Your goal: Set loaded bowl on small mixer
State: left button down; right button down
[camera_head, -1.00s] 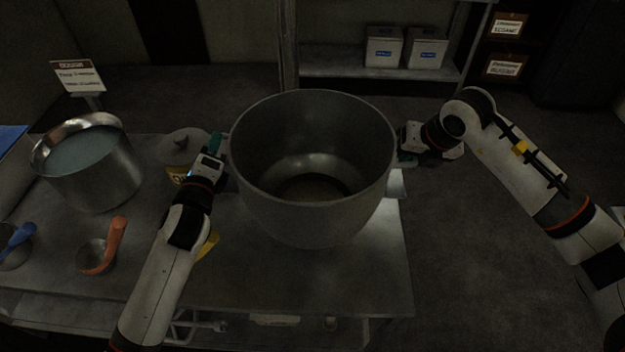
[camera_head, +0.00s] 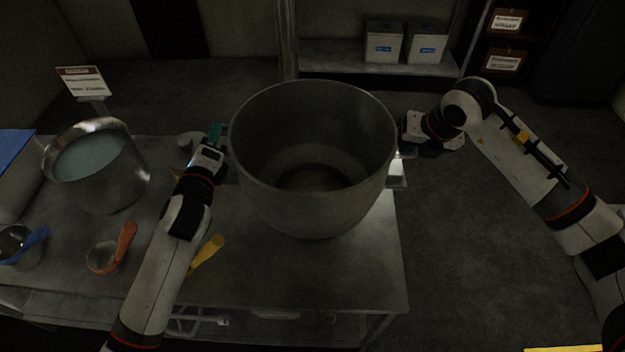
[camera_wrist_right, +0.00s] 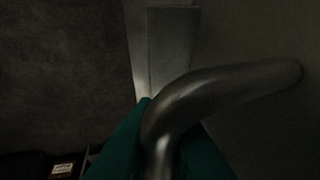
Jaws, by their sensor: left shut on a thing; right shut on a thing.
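The large metal bowl (camera_head: 312,205) is held upright between my two grippers, over the right part of the metal table. Its inside shows a darker round patch at the bottom; I cannot tell what it holds. My left gripper (camera_head: 217,146) is shut on the bowl's left handle. My right gripper (camera_head: 402,150) is shut on the right handle. The right wrist view shows the curved metal handle (camera_wrist_right: 215,88) between the green fingers (camera_wrist_right: 160,145). No small mixer can be made out in these views.
The table (camera_head: 300,280) carries a pot of pale liquid (camera_head: 125,180), an orange-handled scoop (camera_head: 126,238), a blue-handled scoop (camera_head: 30,245) and a yellow handle (camera_head: 208,254). A sign (camera_head: 83,82) stands behind. White boxes (camera_head: 384,45) sit on a back shelf. Floor on the right is clear.

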jog(key=shift+w+d+r, duration=0.1)
jog(key=shift+w+d, duration=0.05)
jog(key=shift+d, duration=0.1)
dwell(0.3)
